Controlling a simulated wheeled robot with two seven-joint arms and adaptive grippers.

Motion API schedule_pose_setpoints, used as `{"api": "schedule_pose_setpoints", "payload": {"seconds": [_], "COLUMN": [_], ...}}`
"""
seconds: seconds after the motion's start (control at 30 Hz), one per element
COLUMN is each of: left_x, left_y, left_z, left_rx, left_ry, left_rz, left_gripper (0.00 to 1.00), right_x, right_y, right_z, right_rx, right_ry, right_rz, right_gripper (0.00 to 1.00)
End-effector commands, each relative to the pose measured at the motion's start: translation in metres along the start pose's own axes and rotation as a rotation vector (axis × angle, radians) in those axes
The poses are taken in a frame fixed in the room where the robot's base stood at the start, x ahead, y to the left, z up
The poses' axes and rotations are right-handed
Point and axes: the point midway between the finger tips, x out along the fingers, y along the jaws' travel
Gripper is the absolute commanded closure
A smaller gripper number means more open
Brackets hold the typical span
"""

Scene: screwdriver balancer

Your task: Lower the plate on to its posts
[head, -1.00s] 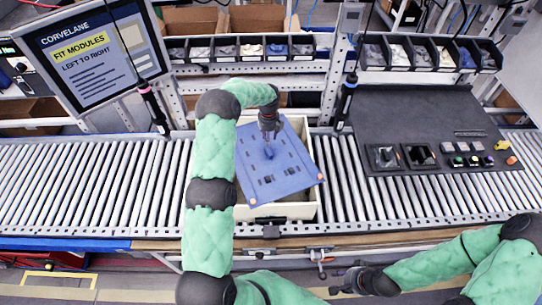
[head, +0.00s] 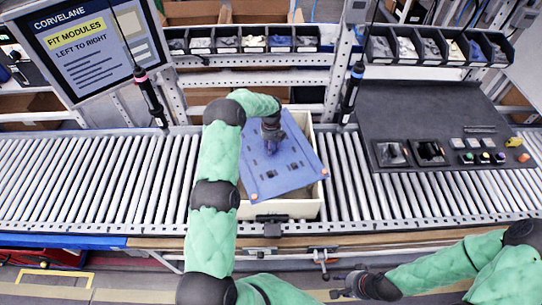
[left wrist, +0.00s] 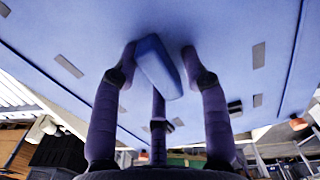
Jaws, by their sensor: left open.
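The blue plate (head: 290,168), with small slots and orange corners, sits turned at an angle over the white bin (head: 312,207) and covers most of its opening. My left gripper (head: 271,141) is over the plate's upper part. In the left wrist view its open fingers (left wrist: 158,70) stand around the plate's blue handle (left wrist: 158,62), with gaps visible beside it. The posts are not visible; whether the plate rests on them cannot be told. My right gripper (head: 345,288) is low in front of the conveyor, away from the plate; its jaws are too small to read.
The bin stands on the roller conveyor (head: 100,180). A dark work mat (head: 430,120) with modules and coloured buttons lies at right. Two hanging screwdrivers (head: 150,97) (head: 352,92) flank the bin. Parts bins (head: 240,42) line the back. Rollers left of the bin are clear.

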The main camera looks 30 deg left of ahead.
Motion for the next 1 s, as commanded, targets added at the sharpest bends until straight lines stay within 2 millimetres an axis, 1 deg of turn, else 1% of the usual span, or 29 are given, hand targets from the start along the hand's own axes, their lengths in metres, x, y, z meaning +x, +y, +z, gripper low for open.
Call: {"api": "schedule_pose_setpoints", "payload": {"seconds": [0.03, 0.17, 0.2, 0.27, 0.3, 0.33, 0.57, 1.0], "left_x": [0.006, 0.006, 0.006, 0.005, 0.005, 0.005, 0.002, -0.029], "left_y": [0.002, 0.002, 0.002, 0.002, 0.002, 0.002, 0.001, 0.0], "left_z": [-0.003, -0.004, -0.004, -0.004, -0.004, -0.004, -0.003, -0.001], "left_rx": [0.002, 0.002, 0.003, 0.003, 0.003, 0.003, 0.002, 0.001], "left_ry": [0.008, 0.009, 0.009, 0.009, 0.009, 0.009, 0.006, 0.002], "left_rz": [0.005, 0.006, 0.006, 0.006, 0.006, 0.006, 0.004, 0.001], "left_gripper": [0.59, 0.59, 0.64, 0.81, 0.92, 1.0, 1.0, 1.0], "right_x": [0.0, -0.001, -0.001, -0.001, -0.001, -0.001, -0.001, -0.011], "right_y": [0.0, 0.0, 0.0, 0.0, 0.0, 0.0, 0.0, -0.004], "right_z": [0.0, 0.0, 0.0, 0.0, 0.0, 0.0, 0.0, 0.001], "right_rx": [0.0, 0.0, 0.0, 0.0, 0.0, 0.0, 0.0, 0.0], "right_ry": [0.0, 0.0, 0.0, 0.0, 0.0, 0.0, 0.0, 0.0], "right_rz": [0.0, 0.0, 0.0, 0.0, 0.0, 0.0, 0.0, 0.0], "right_gripper": [0.6, 0.6, 0.6, 0.6, 0.6, 0.6, 0.6, 0.6]}}
